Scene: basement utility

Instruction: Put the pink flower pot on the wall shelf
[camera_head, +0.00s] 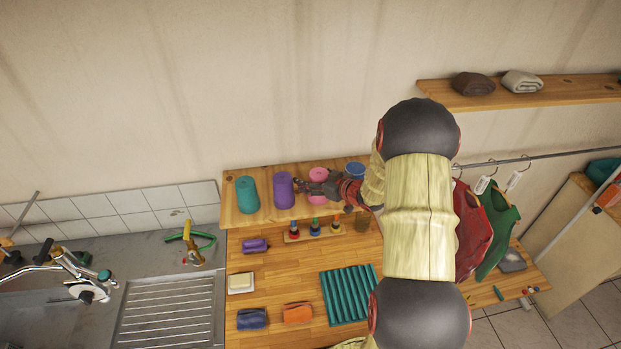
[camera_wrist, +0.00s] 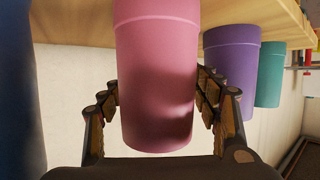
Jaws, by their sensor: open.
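The pink flower pot (camera_head: 318,173) stands on the wooden wall shelf (camera_head: 262,219), between a purple pot (camera_head: 284,190) and a blue pot (camera_head: 355,170). My gripper (camera_head: 312,187) is at the front of the pink pot and hides part of it. In the wrist view, the pink pot (camera_wrist: 157,60) stands between the two open fingers of my gripper (camera_wrist: 157,88), one on each side. I cannot tell whether the fingers touch it. The shelf board (camera_wrist: 75,22) shows along the top of that view, which appears upside down.
A teal pot (camera_head: 247,195) stands at the shelf's left end. Below are a workbench (camera_head: 285,270) with small items and a teal ribbed mat (camera_head: 349,295). A sink (camera_head: 170,310) is at left. A higher shelf (camera_head: 560,91) at right holds folded cloths.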

